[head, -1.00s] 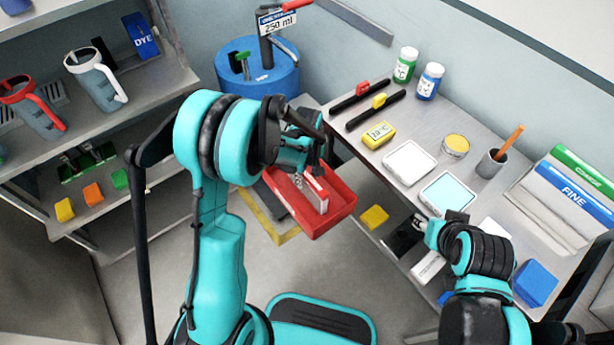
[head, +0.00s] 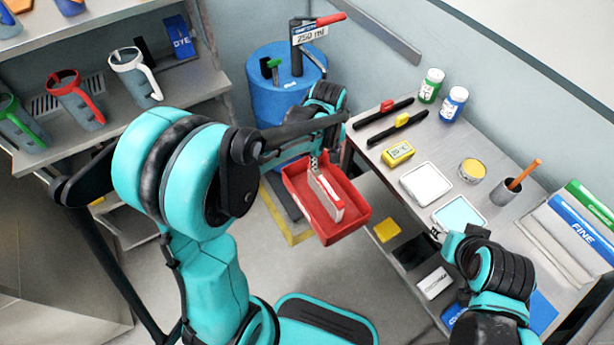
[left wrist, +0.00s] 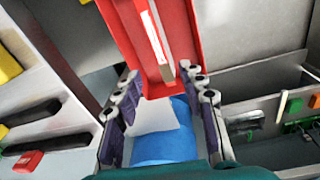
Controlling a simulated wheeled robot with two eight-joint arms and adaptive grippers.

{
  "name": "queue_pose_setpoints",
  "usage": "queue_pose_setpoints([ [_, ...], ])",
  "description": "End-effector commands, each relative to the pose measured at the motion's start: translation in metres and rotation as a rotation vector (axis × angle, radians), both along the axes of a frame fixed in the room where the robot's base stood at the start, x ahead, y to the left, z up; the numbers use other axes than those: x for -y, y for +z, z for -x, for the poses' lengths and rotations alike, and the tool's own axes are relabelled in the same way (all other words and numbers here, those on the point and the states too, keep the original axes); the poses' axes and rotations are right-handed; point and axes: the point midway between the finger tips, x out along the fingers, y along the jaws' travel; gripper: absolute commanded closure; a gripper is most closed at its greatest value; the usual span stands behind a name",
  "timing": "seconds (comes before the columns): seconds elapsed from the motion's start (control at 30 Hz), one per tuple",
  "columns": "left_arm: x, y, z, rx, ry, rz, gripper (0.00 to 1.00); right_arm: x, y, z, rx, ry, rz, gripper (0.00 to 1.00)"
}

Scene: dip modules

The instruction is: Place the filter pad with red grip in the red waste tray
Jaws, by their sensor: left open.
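The red waste tray (head: 353,220) stands left of the bench in the head view and fills the top middle of the left wrist view (left wrist: 188,40). A pale slab with red on it (head: 325,195) stands inside the tray; I cannot tell whether it is a pad or a tray label. A black bar with a red grip (head: 383,111) lies at the bench's back left, apart from my grippers. My left gripper (left wrist: 162,105) is open beside the tray, above the blue drum; no held object is clear. My right gripper (head: 452,245) is at the bench's front edge, its fingers unclear.
A black bar with a yellow grip (head: 400,128) lies beside the red-gripped one. The blue drum (head: 270,100) with a 250 ml sign stands behind the tray. Bottles, white trays and a pencil cup (head: 508,190) occupy the bench. A shelf with jugs (head: 135,75) is on the left.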

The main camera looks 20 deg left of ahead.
Motion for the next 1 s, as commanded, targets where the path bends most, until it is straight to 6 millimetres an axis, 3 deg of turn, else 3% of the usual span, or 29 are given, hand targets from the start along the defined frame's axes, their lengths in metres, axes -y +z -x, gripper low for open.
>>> queue_pose_setpoints([
  [0.1,-0.006,0.035,0.030,0.095,-0.135,-0.014,0.59,0.000,0.000,0.000,0.000,0.000,0.000,0.60],
  [0.2,-0.010,0.058,0.054,0.180,-0.255,-0.039,0.59,0.000,0.000,0.000,0.000,0.000,0.000,0.60],
  [0.4,-0.017,0.084,0.104,0.343,-0.488,-0.123,0.59,0.000,0.000,0.000,0.000,0.000,0.000,0.60],
  [0.67,-0.023,0.087,0.145,0.482,-0.699,-0.243,0.59,0.000,0.000,0.000,0.000,0.000,0.000,0.60],
  [1.0,-0.024,0.087,0.152,0.512,-0.746,-0.276,0.59,0.000,0.000,0.000,0.000,0.000,0.000,0.60],
])
